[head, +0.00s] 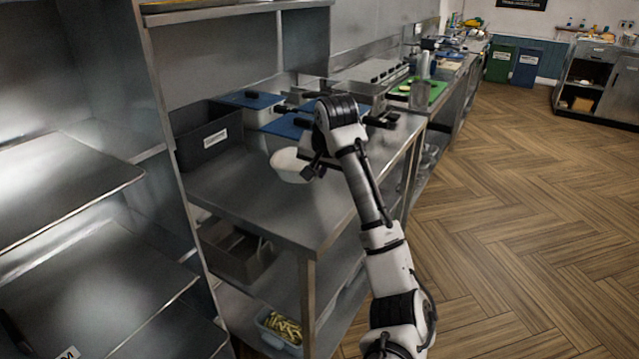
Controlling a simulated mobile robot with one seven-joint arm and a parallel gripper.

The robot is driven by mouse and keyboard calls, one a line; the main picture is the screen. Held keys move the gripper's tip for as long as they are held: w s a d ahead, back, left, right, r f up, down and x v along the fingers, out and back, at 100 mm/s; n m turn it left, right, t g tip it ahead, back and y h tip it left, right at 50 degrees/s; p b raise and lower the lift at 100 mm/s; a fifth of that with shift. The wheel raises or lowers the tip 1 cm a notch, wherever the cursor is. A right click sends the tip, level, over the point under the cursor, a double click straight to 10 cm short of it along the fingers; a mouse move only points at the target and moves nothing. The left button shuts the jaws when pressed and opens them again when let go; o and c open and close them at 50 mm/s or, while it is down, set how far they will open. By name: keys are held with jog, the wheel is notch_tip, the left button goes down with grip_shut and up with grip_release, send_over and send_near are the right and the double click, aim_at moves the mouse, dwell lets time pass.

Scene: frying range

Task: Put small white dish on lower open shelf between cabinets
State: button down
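A small white dish (287,166) is on or just above the steel worktop (245,190), near its middle; I cannot tell if it touches the surface. My gripper (312,170) is at the dish's right side, pointing down, and my arm hides part of that area. I cannot tell whether the fingers are open or closed on the rim. Open lower shelves show under the worktop (240,302). At the far right, a steel unit has dark open shelves (583,88) beside a closed door (620,97); which shelf the task names is unclear.
A dark grey bin (208,140) and blue-lidded containers (250,100) stand at the back of the worktop. Below are a brown box (236,250) and a tub of fries (283,328). Empty steel shelves (60,185) stand at left. The wooden floor (520,220) is clear.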

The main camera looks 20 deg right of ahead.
jog(key=shift+f, duration=2.15)
jog(key=shift+f, duration=0.1)
jog(key=c, duration=1.6)
grip_release()
